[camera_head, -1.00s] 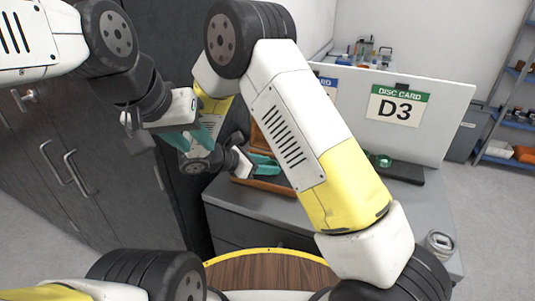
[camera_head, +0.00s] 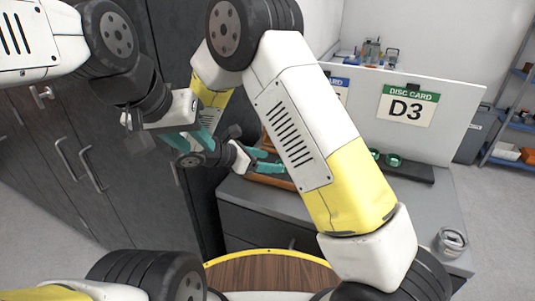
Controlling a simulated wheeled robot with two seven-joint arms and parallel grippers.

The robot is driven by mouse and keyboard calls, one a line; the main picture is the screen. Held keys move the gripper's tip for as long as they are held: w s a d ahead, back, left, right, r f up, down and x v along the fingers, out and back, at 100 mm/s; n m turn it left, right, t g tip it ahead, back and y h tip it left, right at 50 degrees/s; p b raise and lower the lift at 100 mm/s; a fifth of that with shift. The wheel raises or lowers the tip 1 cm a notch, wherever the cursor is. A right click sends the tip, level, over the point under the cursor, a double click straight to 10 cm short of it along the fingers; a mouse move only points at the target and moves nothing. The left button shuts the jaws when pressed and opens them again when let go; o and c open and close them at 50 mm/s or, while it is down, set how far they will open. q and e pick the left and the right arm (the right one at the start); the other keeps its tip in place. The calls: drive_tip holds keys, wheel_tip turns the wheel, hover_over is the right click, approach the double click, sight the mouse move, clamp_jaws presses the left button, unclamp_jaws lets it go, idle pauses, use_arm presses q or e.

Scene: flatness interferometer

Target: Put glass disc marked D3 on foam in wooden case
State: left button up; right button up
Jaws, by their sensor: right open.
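The wooden case (camera_head: 273,181) stands on the grey cabinet top, largely hidden behind my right arm; its foam cannot be made out. My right gripper (camera_head: 266,161) is at the case, its teal fingers apart, with part of the view blocked by the arm. My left gripper (camera_head: 194,138) hangs to the left of the case, in front of the dark cupboard; its teal fingers overlap my other arm in the picture, so its opening is unclear. Green-rimmed round pieces (camera_head: 393,160) stand on a dark holder right of my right arm; no D3 mark is readable on them.
A white board behind carries a disc card reading D3 (camera_head: 407,106) and a blue-headed card, mostly hidden. A glass jar (camera_head: 452,241) stands at the right of the grey top (camera_head: 435,205). Dark cupboards (camera_head: 75,165) fill the left. Blue shelves (camera_head: 515,120) stand far right.

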drive_tip(key=shift+s+a+r, duration=0.25)
drive_tip(key=shift+a+r, duration=0.15)
drive_tip(key=shift+s+r+m, duration=0.25)
drive_tip(key=shift+r+m, duration=0.05)
drive_tip(key=shift+r, duration=0.05)
drive_tip(key=s+d+r+m+g+y, duration=0.55)
drive_tip(key=s+d+r+m, duration=0.35)
drive_tip(key=d+m, duration=0.25)
drive_tip(key=s+d+r+m+t+y, duration=0.3)
drive_tip(key=s+r+m+t+y, duration=0.2)
drive_tip(key=s+r+m+y, duration=0.2)
drive_tip(key=s+r+m, duration=0.2)
drive_tip(key=s+m, duration=0.2)
drive_tip(key=shift+r, duration=0.2)
drive_tip(key=shift+d+m+t, duration=0.1)
drive_tip(key=shift+m+t, duration=0.15)
